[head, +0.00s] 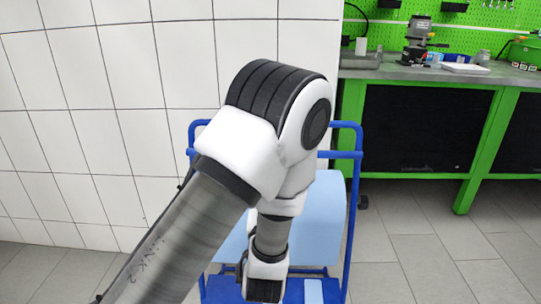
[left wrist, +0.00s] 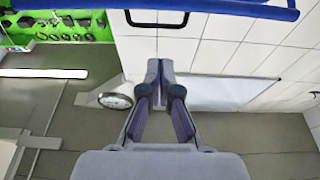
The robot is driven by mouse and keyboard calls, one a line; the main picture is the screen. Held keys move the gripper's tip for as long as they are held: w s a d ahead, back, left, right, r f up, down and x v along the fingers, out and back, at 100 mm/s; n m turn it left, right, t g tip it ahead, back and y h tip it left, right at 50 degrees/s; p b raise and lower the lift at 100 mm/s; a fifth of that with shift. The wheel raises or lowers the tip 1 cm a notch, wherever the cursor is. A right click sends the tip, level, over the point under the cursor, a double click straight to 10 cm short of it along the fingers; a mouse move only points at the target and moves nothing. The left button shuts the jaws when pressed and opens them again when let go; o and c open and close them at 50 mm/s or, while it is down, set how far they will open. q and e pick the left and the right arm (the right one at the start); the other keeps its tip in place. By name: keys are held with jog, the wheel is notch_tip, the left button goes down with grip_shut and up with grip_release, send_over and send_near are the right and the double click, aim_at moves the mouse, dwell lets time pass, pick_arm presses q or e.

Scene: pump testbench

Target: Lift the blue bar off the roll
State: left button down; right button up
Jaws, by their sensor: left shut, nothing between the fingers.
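A light blue roll (head: 325,215) sits in a blue tubular frame in the head view, partly hidden behind my left arm. A blue bar (head: 340,154) crosses the frame above the roll; its middle is hidden by my arm. My right gripper is not in view.
The frame's blue side post (head: 351,200) rises right of the roll. A white tiled wall (head: 120,110) stands behind and left. A green workbench (head: 440,75) with tools is at the back right. Grey floor (head: 420,265) is clear at the right.

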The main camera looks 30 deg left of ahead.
pick_arm(q)
jog(key=x, duration=1.2)
jog(key=shift+w+a, duration=0.25)
jog(key=shift+w, duration=0.1)
jog(key=r+p, duration=0.1)
jog(key=w+a+r+g+p, duration=0.1)
jog(key=p, duration=0.1)
jog(key=shift+w+r+p, duration=0.15)
jog(key=shift+r+p, duration=0.05)
jog(key=shift+p, duration=0.1)
jog(key=shift+f, duration=0.1)
jog(key=shift+d, duration=0.1)
jog(key=shift+f+h, duration=0.15)
jog(key=shift+h, duration=0.15)
